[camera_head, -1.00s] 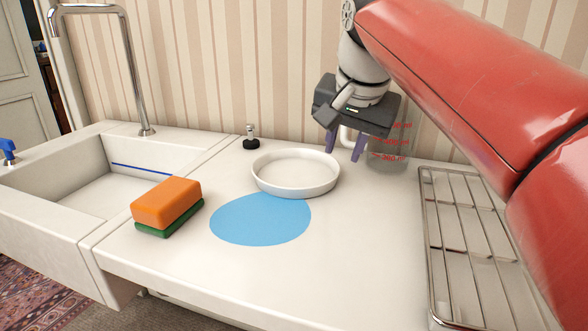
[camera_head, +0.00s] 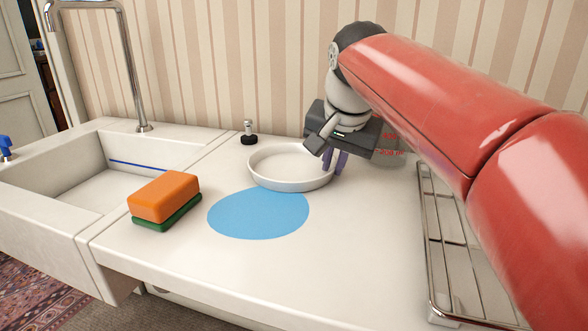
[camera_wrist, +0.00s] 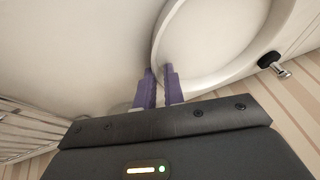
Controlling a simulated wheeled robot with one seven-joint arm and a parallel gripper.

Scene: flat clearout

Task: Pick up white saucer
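The white saucer (camera_head: 290,184), a round shallow dish with a raised rim, sits flat on the counter behind a blue round patch. My gripper (camera_head: 334,160) points down at its right rim, with purple fingers close together there. In the wrist view, the saucer (camera_wrist: 215,45) fills the upper right. The fingers of my gripper (camera_wrist: 161,78) stand on either side of its rim, with only a narrow gap filled by the rim. My gripper looks shut on the rim.
A clear beaker with red markings (camera_head: 392,152) stands close behind my gripper. A small black-based metal item (camera_head: 249,134) stands behind the saucer. An orange and green sponge (camera_head: 165,198) lies at left by the sink (camera_head: 85,240). A wire rack (camera_head: 455,290) is at right.

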